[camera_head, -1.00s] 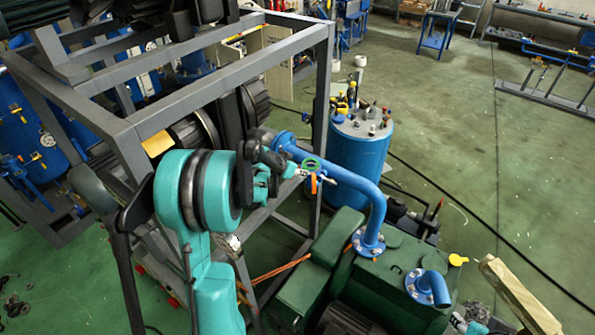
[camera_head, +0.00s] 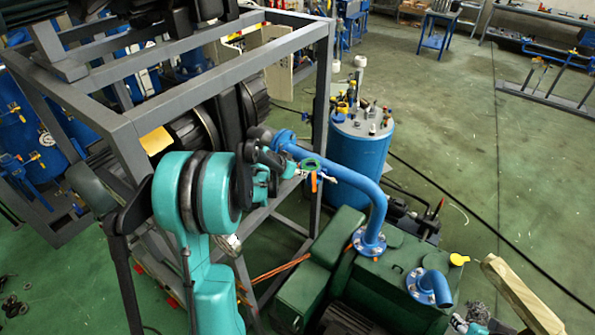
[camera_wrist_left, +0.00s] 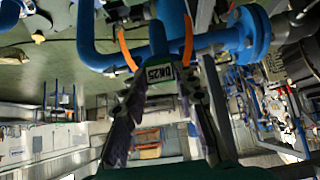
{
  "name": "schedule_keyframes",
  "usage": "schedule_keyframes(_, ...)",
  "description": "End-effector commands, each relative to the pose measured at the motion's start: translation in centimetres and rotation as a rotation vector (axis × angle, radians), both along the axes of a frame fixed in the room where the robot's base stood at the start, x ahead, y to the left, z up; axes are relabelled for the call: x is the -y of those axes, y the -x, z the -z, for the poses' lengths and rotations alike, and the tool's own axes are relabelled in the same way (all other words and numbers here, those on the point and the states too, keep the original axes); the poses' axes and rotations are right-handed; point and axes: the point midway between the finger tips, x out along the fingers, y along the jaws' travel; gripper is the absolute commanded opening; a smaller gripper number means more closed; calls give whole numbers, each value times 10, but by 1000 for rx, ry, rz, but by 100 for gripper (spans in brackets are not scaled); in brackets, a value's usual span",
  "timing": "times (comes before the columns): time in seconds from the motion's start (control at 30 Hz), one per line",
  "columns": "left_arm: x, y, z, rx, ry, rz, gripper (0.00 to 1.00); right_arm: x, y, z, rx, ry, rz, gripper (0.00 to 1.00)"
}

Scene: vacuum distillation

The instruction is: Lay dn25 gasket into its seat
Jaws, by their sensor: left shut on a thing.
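My left gripper (camera_wrist_left: 157,49) shows in the left wrist view with its two orange fingertips spread around a green part marked DN25 (camera_wrist_left: 160,74), which it grips. In the head view this part appears as a small green ring, the dn25 gasket (camera_head: 310,165), at the tip of my left gripper (camera_head: 305,176), in front of the bent blue pipe (camera_head: 345,178). A blue flange (camera_wrist_left: 257,33) stands to the right in the wrist view. I cannot tell which face is the seat. A little of my right gripper (camera_head: 466,325) shows at the bottom edge; its jaws are unclear.
A grey steel frame (camera_head: 325,75) stands just left of the pipe. A blue drum (camera_head: 360,150) with tools on top is behind it. The green machine (camera_head: 395,270), with an upright blue elbow (camera_head: 435,288), is below.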

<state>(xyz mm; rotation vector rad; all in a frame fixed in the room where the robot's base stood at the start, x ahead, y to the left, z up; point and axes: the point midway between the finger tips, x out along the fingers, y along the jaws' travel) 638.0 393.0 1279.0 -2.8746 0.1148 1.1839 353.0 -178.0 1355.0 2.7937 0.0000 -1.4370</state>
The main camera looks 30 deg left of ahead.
Motion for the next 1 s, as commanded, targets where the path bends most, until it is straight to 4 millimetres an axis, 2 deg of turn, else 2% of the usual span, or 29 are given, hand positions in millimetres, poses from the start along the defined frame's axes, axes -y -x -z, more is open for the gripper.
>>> schedule_keyframes(0.27,0,0,8,0,0,0,9,0,0,8,0,0,0,40)
schedule_keyframes(0.3,0,0,8,0,0,0,31,0,0,8,0,0,0,40)
schedule_keyframes(0.4,0,0,7,0,0,0,52,0,0,7,0,0,0,40)
schedule_keyframes(0.77,0,3,4,0,1,-1,52,0,0,7,0,0,0,40)
schedule_keyframes(1.0,-3,32,-25,0,0,-3,52,0,0,7,0,0,0,40)
